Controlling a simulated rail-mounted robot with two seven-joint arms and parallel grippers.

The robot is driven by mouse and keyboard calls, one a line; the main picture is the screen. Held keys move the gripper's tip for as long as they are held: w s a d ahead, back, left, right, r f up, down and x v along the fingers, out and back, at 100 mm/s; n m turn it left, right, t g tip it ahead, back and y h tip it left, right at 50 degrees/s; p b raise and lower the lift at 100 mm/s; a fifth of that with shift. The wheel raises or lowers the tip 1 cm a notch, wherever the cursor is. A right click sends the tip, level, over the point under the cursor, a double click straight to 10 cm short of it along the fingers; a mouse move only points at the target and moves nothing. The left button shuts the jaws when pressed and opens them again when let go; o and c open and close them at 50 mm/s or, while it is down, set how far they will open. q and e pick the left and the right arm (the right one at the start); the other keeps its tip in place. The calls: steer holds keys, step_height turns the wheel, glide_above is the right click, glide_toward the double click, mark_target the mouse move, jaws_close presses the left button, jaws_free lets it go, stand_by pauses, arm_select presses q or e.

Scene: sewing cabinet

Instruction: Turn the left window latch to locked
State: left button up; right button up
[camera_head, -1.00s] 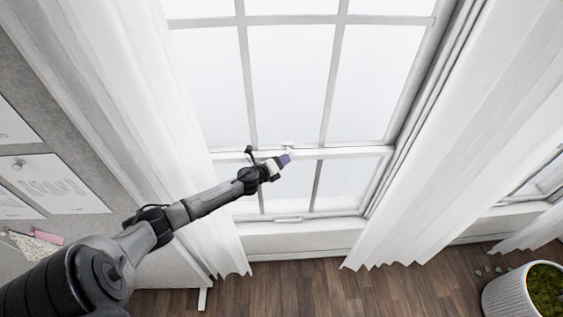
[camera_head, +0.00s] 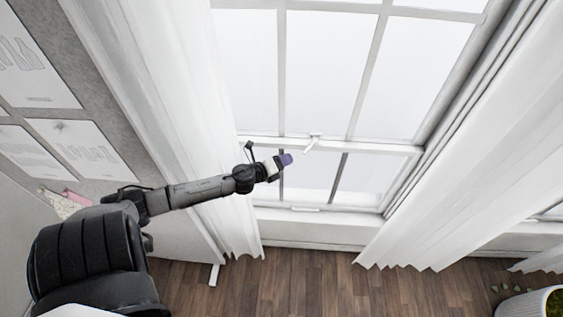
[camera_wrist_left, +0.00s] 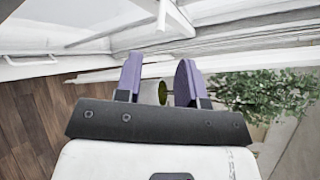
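The white window latch (camera_head: 314,139) sits on the middle rail of the window in the head view. Its short lever slants down and to the left. My left gripper (camera_head: 287,159), with purple fingertips, is just left of and below the latch in that view, with a visible gap from it. In the left wrist view the two purple fingers of the left gripper (camera_wrist_left: 160,82) stand apart with nothing held between them. I cannot make out the latch clearly in the wrist view. My right gripper is in no view.
White curtains (camera_head: 165,120) hang left and right of the window. A lift handle (camera_head: 305,209) is on the lower sash, and it also shows in the wrist view (camera_wrist_left: 32,58). A planter (camera_head: 530,304) stands on the wooden floor (camera_head: 300,285) at right.

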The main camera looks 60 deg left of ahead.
arm_select(q)
steer(key=shift+s+r, duration=0.15)
steer(key=shift+s, duration=0.3)
